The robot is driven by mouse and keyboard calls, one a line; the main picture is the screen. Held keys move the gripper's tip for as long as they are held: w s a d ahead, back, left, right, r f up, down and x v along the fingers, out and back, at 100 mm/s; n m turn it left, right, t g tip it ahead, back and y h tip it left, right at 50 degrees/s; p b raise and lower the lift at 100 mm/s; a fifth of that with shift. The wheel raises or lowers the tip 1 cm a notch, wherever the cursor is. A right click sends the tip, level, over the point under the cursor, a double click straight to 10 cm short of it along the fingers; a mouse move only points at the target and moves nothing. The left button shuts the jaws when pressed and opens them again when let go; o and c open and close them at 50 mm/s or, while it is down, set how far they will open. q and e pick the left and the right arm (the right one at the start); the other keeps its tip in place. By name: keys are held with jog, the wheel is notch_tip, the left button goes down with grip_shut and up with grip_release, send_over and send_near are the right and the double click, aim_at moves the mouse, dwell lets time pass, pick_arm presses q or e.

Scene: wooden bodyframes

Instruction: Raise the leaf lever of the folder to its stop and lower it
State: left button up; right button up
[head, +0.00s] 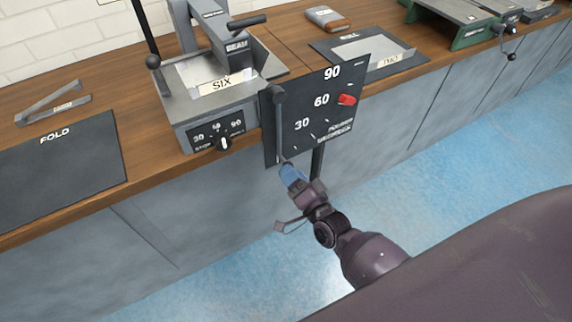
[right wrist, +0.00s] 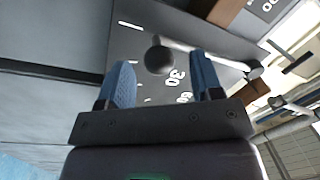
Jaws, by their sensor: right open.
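The folder is a grey machine (head: 222,98) on the bench, with an overhead beam and the label SIX. Its dark scale plate (head: 340,118) reads 30, 60 and 90 and carries a red stop (head: 347,99). The leaf lever (head: 279,130) hangs nearly straight down from a round dark hub at the plate's upper left. My right gripper (head: 289,172) is at the lever's lower end, pointing up. In the right wrist view, the lever's dark ball knob (right wrist: 158,58) shows between the open blue fingertips. I cannot tell whether they touch it. My left gripper is not in view.
A dark FOLD panel (head: 60,160) and a grey bracket (head: 53,107) lie on the bench at left. A small dial (head: 223,142) is on the folder's front. A labelled tray (head: 375,52) and green machine (head: 460,22) stand at right. The floor before the cabinets is clear.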

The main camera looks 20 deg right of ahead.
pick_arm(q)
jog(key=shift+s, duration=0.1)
pick_arm(e)
jog(key=s, duration=0.6)
jog(key=shift+d+f, duration=0.3)
jog(key=shift+d, duration=0.05)
pick_arm(q)
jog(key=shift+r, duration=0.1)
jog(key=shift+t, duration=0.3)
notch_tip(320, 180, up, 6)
jog(key=p, duration=0.7)
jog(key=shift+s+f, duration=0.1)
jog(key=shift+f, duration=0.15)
pick_arm(e)
jog(key=s+d+r+n+g+h, duration=0.1)
jog(key=s+n+g, duration=0.3)
jog(key=s, duration=0.5)
jog(key=s+d+r+n+g+h, duration=0.1)
jog(key=s+d+r+n+g, duration=0.1)
jog(key=s+n, duration=0.5)
jog(key=s+d+g, duration=0.1)
jog(key=s+d, duration=0.1)
jog(key=shift+s+d+r+g+h, duration=0.2)
jog(key=shift+s+r+g+h, duration=0.1)
jog(key=shift+g, duration=0.1)
